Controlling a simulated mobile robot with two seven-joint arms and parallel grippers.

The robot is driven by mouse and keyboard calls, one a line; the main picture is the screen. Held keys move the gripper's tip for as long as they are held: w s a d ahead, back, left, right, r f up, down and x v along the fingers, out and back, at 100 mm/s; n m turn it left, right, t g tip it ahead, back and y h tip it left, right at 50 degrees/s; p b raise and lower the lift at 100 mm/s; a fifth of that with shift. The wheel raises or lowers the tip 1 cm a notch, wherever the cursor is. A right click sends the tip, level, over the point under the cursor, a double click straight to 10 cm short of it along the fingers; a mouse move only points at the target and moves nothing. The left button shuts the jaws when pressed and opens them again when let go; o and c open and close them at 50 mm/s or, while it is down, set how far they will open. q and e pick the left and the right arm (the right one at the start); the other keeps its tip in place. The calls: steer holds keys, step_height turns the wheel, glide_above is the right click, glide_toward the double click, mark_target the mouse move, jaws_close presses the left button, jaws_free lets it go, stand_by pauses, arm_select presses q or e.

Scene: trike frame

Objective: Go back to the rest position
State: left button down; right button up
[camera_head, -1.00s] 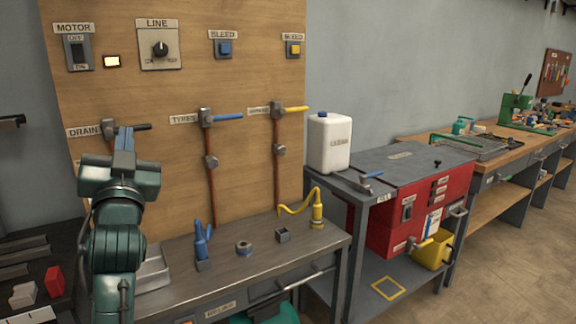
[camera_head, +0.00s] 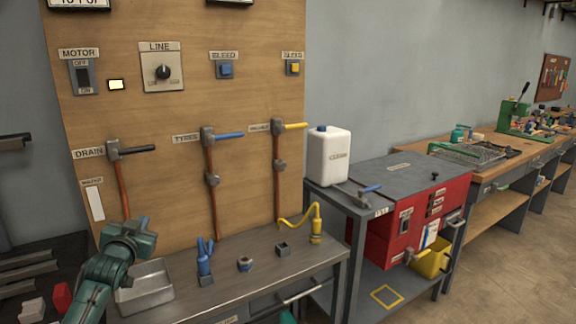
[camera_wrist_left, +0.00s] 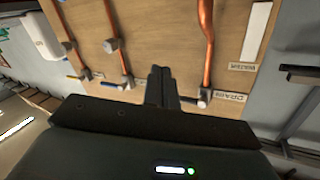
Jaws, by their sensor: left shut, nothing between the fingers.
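My left gripper (camera_head: 142,222) shows at the lower left in the head view, in front of the wooden board and below the DRAIN valve (camera_head: 112,150). Its green wrist hides part of the board. In the left wrist view the black fingers (camera_wrist_left: 161,82) are shut with nothing between them. The DRAIN handle shows close beside them there, but I cannot tell how near it is in depth. My right gripper is not in view.
The wooden board (camera_head: 180,110) carries a MOTOR switch (camera_head: 83,76), a lit lamp, a LINE knob and copper pipes with valves. The metal bench (camera_head: 215,283) holds a tray (camera_head: 146,290), a blue tool and a yellow hose fitting. A white canister (camera_head: 328,155) stands right.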

arm_select(q)
steer(key=s+d+f+m+g+h, duration=0.1)
steer(key=s+d+f+g+h, duration=0.1)
steer(key=s+d+f, duration=0.6)
steer(key=s+d+f+g+h, duration=0.1)
steer(key=s+d+f, duration=0.4)
steer(key=s+f, duration=0.55)
steer(key=s+d+f+g, duration=0.1)
steer(key=s+d+f, duration=0.1)
steer(key=s, duration=0.5)
steer(key=s+d+f+g+h, duration=0.1)
steer(key=s+d+f, duration=0.2)
steer(key=s, duration=0.4)
steer(key=s+d+f+g+h, duration=0.1)
steer(key=s+d+f, duration=0.1)
steer(key=s, duration=0.5)
steer(key=shift+d+f+n, duration=0.3)
steer(key=shift+d+f, duration=0.1)
steer(key=shift+d, duration=0.4)
